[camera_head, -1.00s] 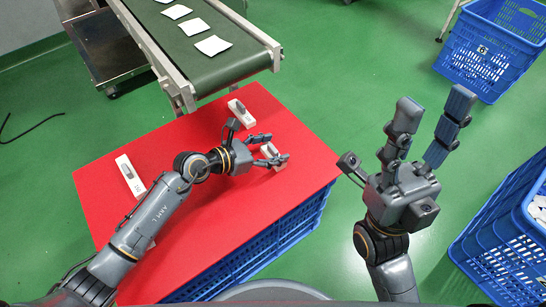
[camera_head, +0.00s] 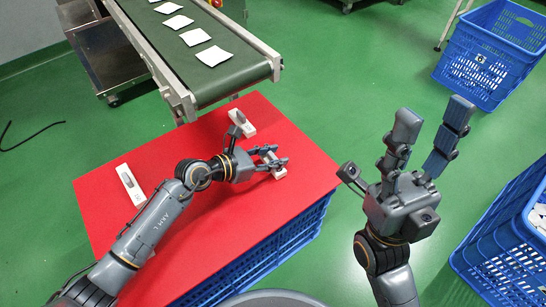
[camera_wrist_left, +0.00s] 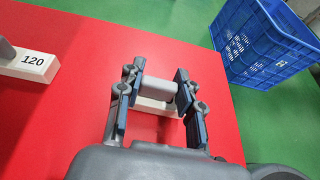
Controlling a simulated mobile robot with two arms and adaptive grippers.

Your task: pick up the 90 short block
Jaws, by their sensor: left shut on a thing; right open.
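A small block with a white base and a grey cylinder (camera_wrist_left: 158,80) on it is between the fingers of my left gripper (camera_wrist_left: 158,84) in the left wrist view. The left gripper (camera_head: 272,157) is shut on the cylinder. The white base (camera_wrist_left: 152,106) is below the fingers, at the red tabletop; I cannot tell whether it is lifted. No number on this block can be read. Another white block marked 120 (camera_wrist_left: 30,65) lies at the left of the wrist view. My right gripper (camera_head: 432,132) is open, empty and raised at the right of the head view.
A white block (camera_head: 130,185) lies on the left of the red table (camera_head: 220,218), and another (camera_head: 240,122) near its far edge. A conveyor (camera_head: 200,72) with white packets stands beyond. Blue crates (camera_head: 490,52) stand on the green floor at the right.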

